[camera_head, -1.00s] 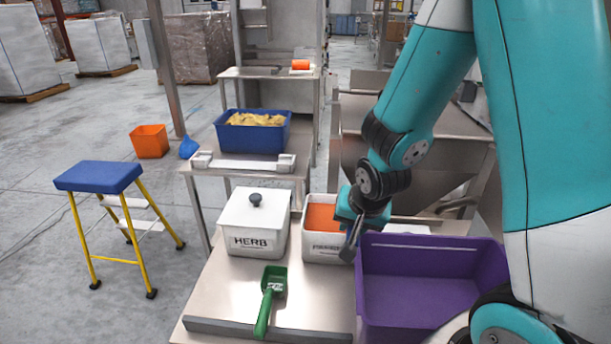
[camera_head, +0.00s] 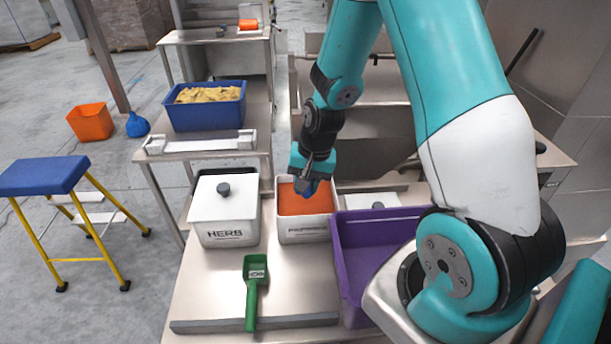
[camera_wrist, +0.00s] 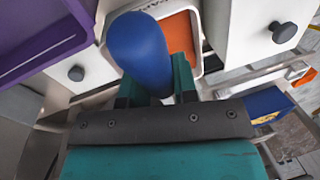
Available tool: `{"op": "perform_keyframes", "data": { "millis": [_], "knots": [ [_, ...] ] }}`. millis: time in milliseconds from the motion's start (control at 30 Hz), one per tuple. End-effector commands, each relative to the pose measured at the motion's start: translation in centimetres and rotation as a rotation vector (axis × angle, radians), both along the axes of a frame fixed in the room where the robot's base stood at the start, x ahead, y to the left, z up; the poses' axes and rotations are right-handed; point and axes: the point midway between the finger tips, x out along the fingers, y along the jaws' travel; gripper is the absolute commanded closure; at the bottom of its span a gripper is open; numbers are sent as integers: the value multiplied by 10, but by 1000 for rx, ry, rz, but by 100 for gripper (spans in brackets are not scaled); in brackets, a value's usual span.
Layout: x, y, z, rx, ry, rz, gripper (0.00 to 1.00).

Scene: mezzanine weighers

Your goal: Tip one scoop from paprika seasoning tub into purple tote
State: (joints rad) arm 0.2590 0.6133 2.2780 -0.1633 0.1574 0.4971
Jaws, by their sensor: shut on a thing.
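The paprika tub (camera_head: 302,234) is a white, lidless tub filled with orange-red powder, standing on the steel bench. It also shows in the wrist view (camera_wrist: 192,74), partly hidden. The purple tote (camera_head: 350,280) stands to its right and nearer; my arm hides part of it. It fills the upper left corner of the wrist view (camera_wrist: 40,45). My gripper (camera_head: 312,178) is over the paprika tub, shut on a blue, rounded object (camera_wrist: 138,45), probably a scoop's handle. Whether its far end is in the powder or holds any is hidden.
A lidded white HERB tub (camera_head: 228,225) stands left of the paprika tub. Another white-lidded tub (camera_head: 360,201) is behind the tote. A green scoop (camera_head: 253,285) lies in front, near the bench's raised edge. A blue bin (camera_head: 205,117) sits on the table behind.

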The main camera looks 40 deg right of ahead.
Motion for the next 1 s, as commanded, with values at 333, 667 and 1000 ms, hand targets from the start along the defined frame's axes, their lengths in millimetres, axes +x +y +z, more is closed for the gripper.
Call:
{"op": "perform_keyframes", "data": {
  "millis": [333,667,1000],
  "knots": [
    [14,-11,-20,145,191,1,97],
    [18,-14,-55,143,189,0,97],
    [19,-14,-85,93,124,2,97]
  ]
}}
